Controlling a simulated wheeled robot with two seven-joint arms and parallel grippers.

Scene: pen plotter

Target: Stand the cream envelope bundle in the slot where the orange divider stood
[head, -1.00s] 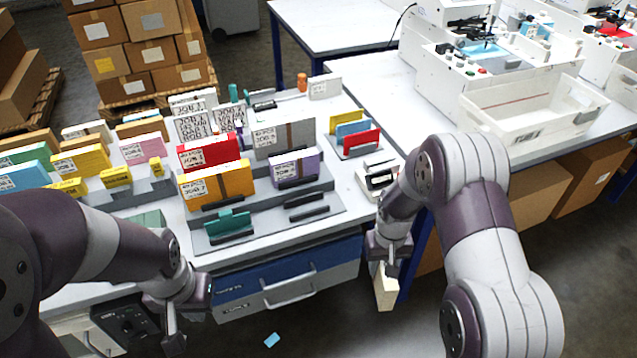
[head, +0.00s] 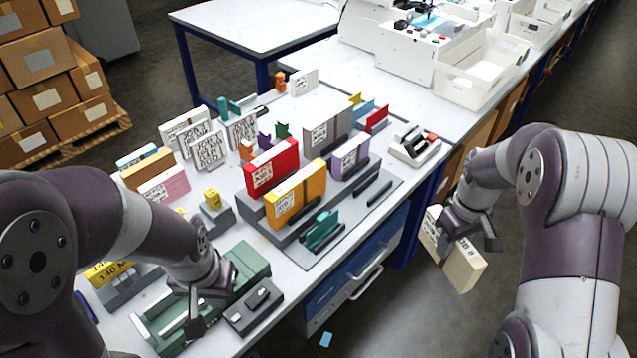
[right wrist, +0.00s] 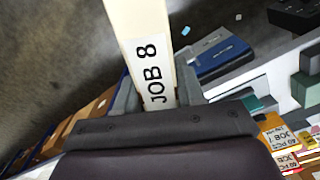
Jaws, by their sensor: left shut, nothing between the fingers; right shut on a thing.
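The cream envelope bundle (head: 462,262) is in my right gripper (head: 468,232), tilted in the air off the right edge of the table. In the right wrist view the bundle (right wrist: 143,30) shows its "JOB 8" label between the fingers. The grey stepped rack (head: 302,243) holds red (head: 272,168), yellow (head: 296,195), purple (head: 349,158) and grey (head: 323,128) bundles. Dark empty slots (head: 373,193) show at its right front. A teal divider (head: 322,230) stands at its front. A small orange piece (head: 246,150) stands behind the red bundle. My left gripper (head: 196,318) is shut and empty over the green device.
The green device (head: 245,262) and a dark box (head: 254,305) lie at the table's front left. A black-and-white device (head: 414,145) sits right of the rack. Blue drawers (head: 375,250) are under the table edge. White bins (head: 480,65) and machines stand behind.

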